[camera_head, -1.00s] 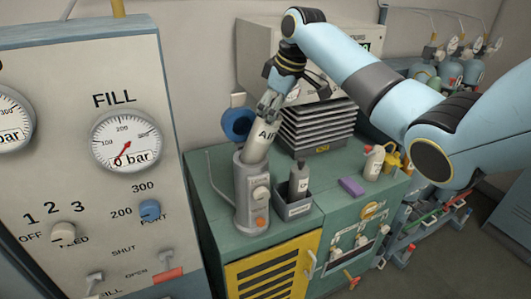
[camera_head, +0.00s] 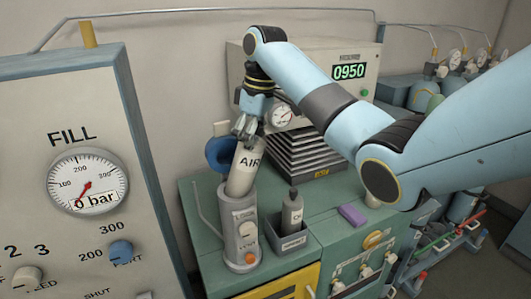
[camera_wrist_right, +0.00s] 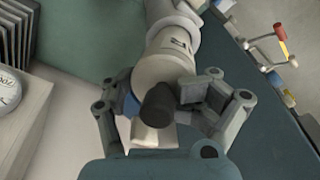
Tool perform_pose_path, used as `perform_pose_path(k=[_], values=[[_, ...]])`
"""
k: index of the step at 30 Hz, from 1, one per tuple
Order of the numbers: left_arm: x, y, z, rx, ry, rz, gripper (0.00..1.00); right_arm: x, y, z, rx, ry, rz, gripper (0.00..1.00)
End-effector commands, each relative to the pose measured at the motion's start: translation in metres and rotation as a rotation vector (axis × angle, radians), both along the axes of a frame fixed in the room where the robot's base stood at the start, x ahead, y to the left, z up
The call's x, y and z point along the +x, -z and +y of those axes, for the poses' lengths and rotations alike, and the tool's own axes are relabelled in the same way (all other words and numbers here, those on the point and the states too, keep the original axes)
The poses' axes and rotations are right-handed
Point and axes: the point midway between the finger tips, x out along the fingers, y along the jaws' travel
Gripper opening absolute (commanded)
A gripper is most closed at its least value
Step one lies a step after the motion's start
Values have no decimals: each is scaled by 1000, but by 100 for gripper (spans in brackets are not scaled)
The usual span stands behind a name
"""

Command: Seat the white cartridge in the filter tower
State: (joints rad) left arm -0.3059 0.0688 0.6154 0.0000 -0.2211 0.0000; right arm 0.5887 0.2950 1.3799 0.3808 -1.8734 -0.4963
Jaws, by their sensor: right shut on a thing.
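The white cartridge (camera_head: 243,178), marked AIR, stands with its lower end in the mouth of the grey filter tower (camera_head: 229,225) in the head view. Its upper part sticks out and leans a little to the right relative to the tower. My right gripper (camera_head: 247,132) is above the tower, shut on the cartridge's top end. In the right wrist view the fingers (camera_wrist_right: 158,108) sit either side of the cartridge's dark knob, and the white cartridge body (camera_wrist_right: 164,66) runs up to the tower. The depth of its lower end inside the tower is hidden. My left gripper is not in view.
A grey holder (camera_head: 287,240) with a dark bottle (camera_head: 292,214) stands right of the tower. A blue ring (camera_head: 216,153) is behind it. A stack of dark plates (camera_head: 300,155) and a purple block (camera_head: 352,215) lie further right. The gauge panel (camera_head: 60,110) is at left.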

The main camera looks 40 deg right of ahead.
Motion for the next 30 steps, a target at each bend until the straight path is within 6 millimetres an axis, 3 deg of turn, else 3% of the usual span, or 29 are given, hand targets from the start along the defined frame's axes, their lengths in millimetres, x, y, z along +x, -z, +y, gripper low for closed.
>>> perform_pose_path(k=[5,9,13,14,15,24,30], values=[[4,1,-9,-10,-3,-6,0,-1,-19,12,-5,-5,-4,43],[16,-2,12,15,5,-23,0,-2,-24,14,-7,-5,-8,43],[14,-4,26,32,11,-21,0,-1,-25,14,-9,-5,-9,43],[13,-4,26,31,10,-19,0,-1,-25,14,-8,-5,-10,54],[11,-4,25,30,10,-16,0,-1,-26,14,-8,-5,-10,59],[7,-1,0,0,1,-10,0,0,-26,13,-9,-5,-11,98],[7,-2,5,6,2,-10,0,0,-26,12,-9,-5,-11,100]])
